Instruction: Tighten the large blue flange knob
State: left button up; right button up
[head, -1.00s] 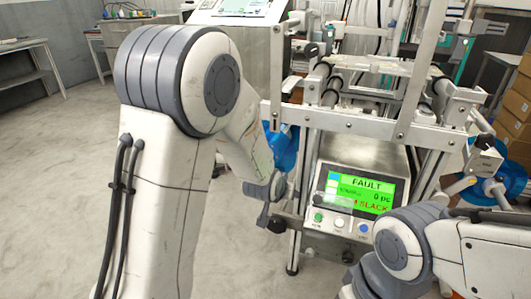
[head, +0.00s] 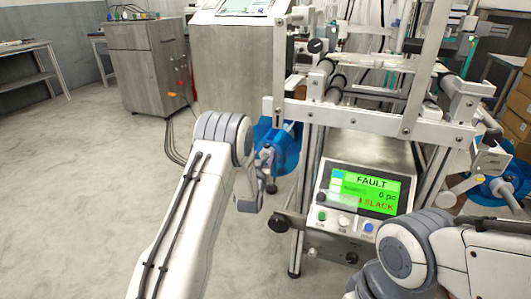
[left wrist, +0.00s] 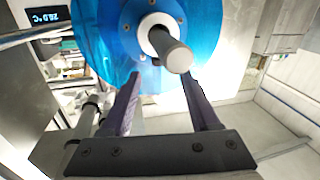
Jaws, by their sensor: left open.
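The large blue flange (head: 287,148) is on the left side of the machine, partly hidden behind my left arm. In the left wrist view, the blue flange (left wrist: 95,35) fills the top, with a white hub and a grey cylindrical knob (left wrist: 174,55) pointing toward the camera. My left gripper (left wrist: 163,82) is open there, its two dark fingers pointing at the flange on either side below the knob, nothing between them.
The machine's green screen (head: 367,190) reads FAULT and SLACK, with buttons below it. A second blue flange (head: 487,188) is on the right side. The floor at left is clear.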

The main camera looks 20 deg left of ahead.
aim_at(266, 147)
pick_arm(q)
jog(key=w, duration=0.3)
jog(key=w+b, duration=0.1)
jog(key=shift+w+a, duration=0.4)
grip_shut()
